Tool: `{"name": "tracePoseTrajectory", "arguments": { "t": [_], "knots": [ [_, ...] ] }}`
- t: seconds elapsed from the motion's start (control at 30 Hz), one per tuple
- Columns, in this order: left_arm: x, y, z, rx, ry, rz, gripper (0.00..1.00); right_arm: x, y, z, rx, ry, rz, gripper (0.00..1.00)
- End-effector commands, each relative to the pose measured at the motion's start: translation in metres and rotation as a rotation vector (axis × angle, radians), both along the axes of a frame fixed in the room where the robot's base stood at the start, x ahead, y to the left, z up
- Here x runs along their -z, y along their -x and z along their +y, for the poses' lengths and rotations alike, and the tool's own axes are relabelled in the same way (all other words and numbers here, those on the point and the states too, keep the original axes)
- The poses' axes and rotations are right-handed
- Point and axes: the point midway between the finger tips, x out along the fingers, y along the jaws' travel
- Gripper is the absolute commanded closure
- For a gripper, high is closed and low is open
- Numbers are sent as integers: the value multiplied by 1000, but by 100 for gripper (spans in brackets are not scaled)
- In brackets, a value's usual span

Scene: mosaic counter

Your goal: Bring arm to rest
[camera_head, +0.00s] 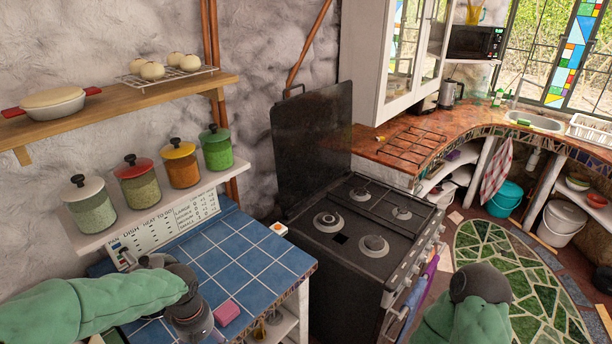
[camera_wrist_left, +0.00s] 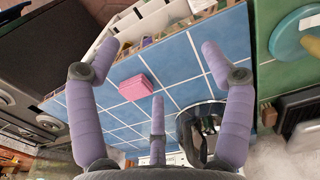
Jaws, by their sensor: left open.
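My left arm (camera_head: 90,305), green with dark joints, reaches in from the left over the blue tiled counter (camera_head: 235,262). My left gripper (camera_wrist_left: 160,72) shows in the left wrist view with its purple fingers spread apart and nothing between them. In the head view its fingers cannot be made out. A pink block (camera_head: 227,313) lies on the tiles just right of the arm's dark end; it also shows in the left wrist view (camera_wrist_left: 139,88), beyond the fingers. Part of my right arm (camera_head: 470,310) shows at the bottom right; its gripper is out of view.
A dark round object (camera_wrist_left: 202,128) is partly behind the fingers. Lidded jars (camera_head: 181,165) stand on a shelf above the counter, below a wooden shelf (camera_head: 115,105). A black stove (camera_head: 350,235) stands to the right. The tiles right of the arm are mostly clear.

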Motion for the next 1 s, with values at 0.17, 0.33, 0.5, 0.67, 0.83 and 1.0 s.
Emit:
{"name": "tracePoseTrajectory", "arguments": {
  "t": [0.17, 0.33, 0.5, 0.67, 0.83, 1.0],
  "knots": [
    [24, 0, -13, 52, 38, 8, 20, 4, -2, 0, 1, 1, -4, 64],
    [50, 0, -28, 115, 83, 6, 20, 7, -1, 0, 1, 1, -3, 64],
    [84, 3, -47, 191, 140, 1, 20, 12, -1, 0, 1, 0, -2, 64],
    [131, 11, -72, 282, 212, -10, 20, 19, -1, 0, 1, 1, -3, 64],
    [192, 29, -103, 392, 289, -46, 20, 28, -1, 0, 1, 1, -3, 64],
    [246, 54, -126, 485, 331, -87, 20, 37, -1, 0, 1, 1, -3, 64]
  ]
}}
